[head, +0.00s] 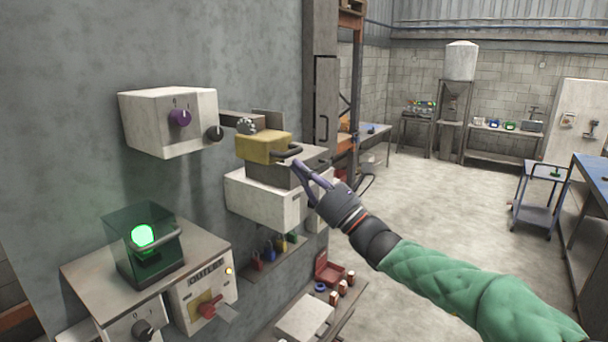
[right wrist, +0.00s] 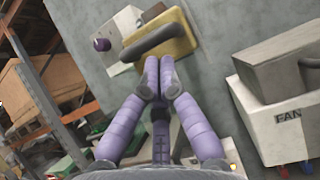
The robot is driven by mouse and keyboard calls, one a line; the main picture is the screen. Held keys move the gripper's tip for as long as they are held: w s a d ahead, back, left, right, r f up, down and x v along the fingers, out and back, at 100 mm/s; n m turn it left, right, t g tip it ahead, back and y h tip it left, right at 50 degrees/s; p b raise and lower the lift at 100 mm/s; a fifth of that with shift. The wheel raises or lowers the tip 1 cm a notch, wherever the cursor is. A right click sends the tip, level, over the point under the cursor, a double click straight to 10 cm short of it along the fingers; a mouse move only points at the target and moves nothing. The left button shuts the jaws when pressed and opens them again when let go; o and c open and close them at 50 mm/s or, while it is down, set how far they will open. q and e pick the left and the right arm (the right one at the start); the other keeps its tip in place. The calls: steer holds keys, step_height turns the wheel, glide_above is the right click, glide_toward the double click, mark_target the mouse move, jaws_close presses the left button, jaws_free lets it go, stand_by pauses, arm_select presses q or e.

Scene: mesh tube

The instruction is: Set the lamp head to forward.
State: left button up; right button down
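A yellow block-shaped head (head: 262,147) with a dark bar handle (head: 288,151) hangs by the wall, which I take for the lamp head. A grey knobbly joint (head: 246,126) sits at its back, by a metal bracket. My right gripper (head: 297,164) is just below and right of the handle. In the right wrist view the yellow head (right wrist: 178,45) and its handle (right wrist: 150,42) lie just beyond the fingertips (right wrist: 158,66). The fingertips are together with nothing visible between them; whether they touch the handle I cannot tell. My left gripper is not in view.
A white box with a purple knob (head: 180,117) is left of the yellow head. A white box (head: 262,200) with a grey top is under it; its label reads "FAN" in the wrist view. Open floor lies right.

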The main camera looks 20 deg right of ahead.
steer(key=shift+s+r, duration=0.1)
steer(key=shift+s+d+r+g+h+p, duration=0.2)
steer(key=shift+r+g+h+p, duration=0.35)
steer(key=shift+p, duration=0.65)
steer(key=shift+s+d+r+g+h+p, duration=0.2)
steer(key=shift+r+g+p, duration=0.15)
steer(key=shift+r+p, duration=0.6)
step_height(320, 180, up, 11)
steer(key=p, duration=0.6)
glide_above(298, 152)
steer(key=shift+s+r+g, duration=0.2)
steer(key=shift+g, duration=0.1)
